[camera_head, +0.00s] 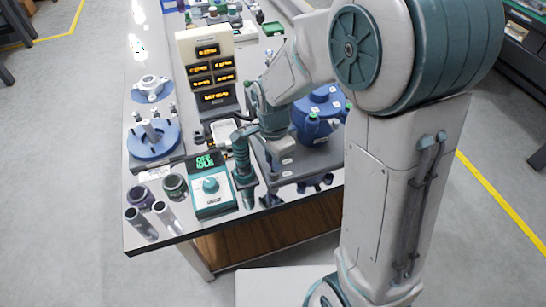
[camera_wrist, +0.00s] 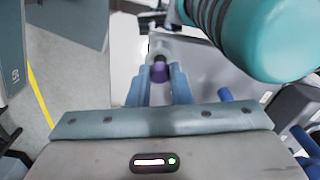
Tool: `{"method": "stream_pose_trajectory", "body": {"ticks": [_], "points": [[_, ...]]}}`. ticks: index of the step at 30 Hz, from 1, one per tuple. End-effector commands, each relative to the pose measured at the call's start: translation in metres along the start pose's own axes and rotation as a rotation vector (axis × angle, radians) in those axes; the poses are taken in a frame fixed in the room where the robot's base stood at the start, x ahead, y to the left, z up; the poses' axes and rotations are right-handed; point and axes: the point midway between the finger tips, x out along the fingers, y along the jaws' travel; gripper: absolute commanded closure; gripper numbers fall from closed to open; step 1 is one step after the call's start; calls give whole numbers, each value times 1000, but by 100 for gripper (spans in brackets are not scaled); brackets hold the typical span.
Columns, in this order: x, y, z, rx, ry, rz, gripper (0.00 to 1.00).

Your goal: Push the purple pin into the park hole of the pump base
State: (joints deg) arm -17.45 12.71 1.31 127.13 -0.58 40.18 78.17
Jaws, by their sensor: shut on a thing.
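My gripper (camera_wrist: 158,85) shows in the wrist view with its two blue-grey fingers closed around the purple pin (camera_wrist: 159,71). The pin's purple part shows between the fingertips, with a darker end beyond it. In the head view my wrist hangs over the front of the bench, beside the blue pump (camera_head: 322,108). The pin cannot be made out there. The grey pump base (camera_head: 312,160) lies under and around the blue pump, partly hidden by my arm. I cannot make out the park hole or tell whether the pin touches it.
A teal ribbed upright part (camera_head: 243,165) stands close to my wrist; a large teal cylinder (camera_wrist: 265,35) fills the wrist view's upper right. A teal control box (camera_head: 211,191) reads OFF IDLE. Blue flanged parts (camera_head: 153,150) and metal tubes (camera_head: 141,224) stand at left. A display tower (camera_head: 207,55) stands behind.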

Motion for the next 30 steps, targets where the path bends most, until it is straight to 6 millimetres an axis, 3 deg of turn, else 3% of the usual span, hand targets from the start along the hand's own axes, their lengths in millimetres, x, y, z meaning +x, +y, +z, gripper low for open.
{"method": "stream_pose_trajectory", "body": {"ticks": [30], "points": [[12, 0, 0, 0, 0, -1, 100]]}}
